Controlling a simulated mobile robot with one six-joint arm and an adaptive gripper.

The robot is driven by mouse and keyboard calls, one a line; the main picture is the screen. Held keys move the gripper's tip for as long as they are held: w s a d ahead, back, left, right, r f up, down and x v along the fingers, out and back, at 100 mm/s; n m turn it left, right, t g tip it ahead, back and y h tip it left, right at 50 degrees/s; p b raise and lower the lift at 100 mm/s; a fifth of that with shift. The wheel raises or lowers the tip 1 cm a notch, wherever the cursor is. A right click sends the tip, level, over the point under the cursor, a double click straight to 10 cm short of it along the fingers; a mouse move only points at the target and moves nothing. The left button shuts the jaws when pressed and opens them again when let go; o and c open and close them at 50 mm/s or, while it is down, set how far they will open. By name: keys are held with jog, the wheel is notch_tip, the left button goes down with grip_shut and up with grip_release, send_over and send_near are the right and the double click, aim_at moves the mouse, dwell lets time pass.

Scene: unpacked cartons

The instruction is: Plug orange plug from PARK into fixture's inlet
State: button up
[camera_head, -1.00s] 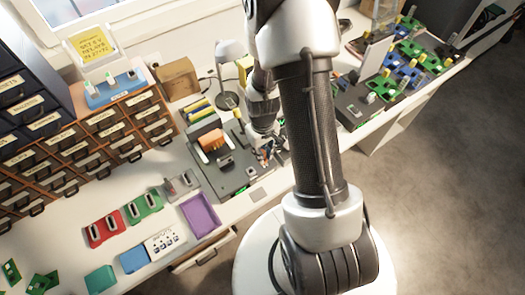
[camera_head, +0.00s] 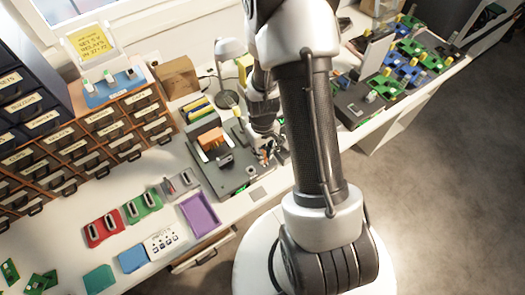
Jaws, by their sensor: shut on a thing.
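The fixture is a dark grey board (camera_head: 231,177) on the bench, left of my arm. It carries an orange block (camera_head: 211,138) and dark modules. My gripper (camera_head: 268,152) is low over the board's right part, beside the orange block and apart from it. It is small and partly hidden by my own arm and wrist. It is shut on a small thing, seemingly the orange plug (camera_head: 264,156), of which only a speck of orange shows. The inlet and the PARK spot cannot be told apart at this size.
A lamp (camera_head: 228,75) and cardboard box (camera_head: 178,77) stand behind the fixture. Drawers (camera_head: 105,122) are at left. A purple tray (camera_head: 199,214), red holder (camera_head: 104,229) and green holder (camera_head: 143,206) lie nearer. Boards with green and blue parts (camera_head: 400,75) fill the right bench.

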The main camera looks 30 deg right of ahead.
jog(key=shift+f, duration=0.35)
dwell(0.3)
jog(key=o, duration=0.9)
jog(key=shift+r, duration=0.15)
notch_tip(320, 180, up, 12)
dwell(0.4)
jog(key=s+a+r+t, duration=0.1)
jog(key=s+a+r, duration=0.15)
jog(key=r, duration=0.45)
jog(key=s+a+r+t, duration=0.1)
jog(key=a+r, duration=0.2)
jog(key=r, duration=0.3)
jog(key=s+a+r+t, duration=0.2)
jog(key=s+a+r, duration=0.3)
jog(key=s, duration=0.5)
notch_tip(320, 180, up, 3)
jog(key=shift+f+t, duration=0.15)
jog(key=shift+t, duration=0.15)
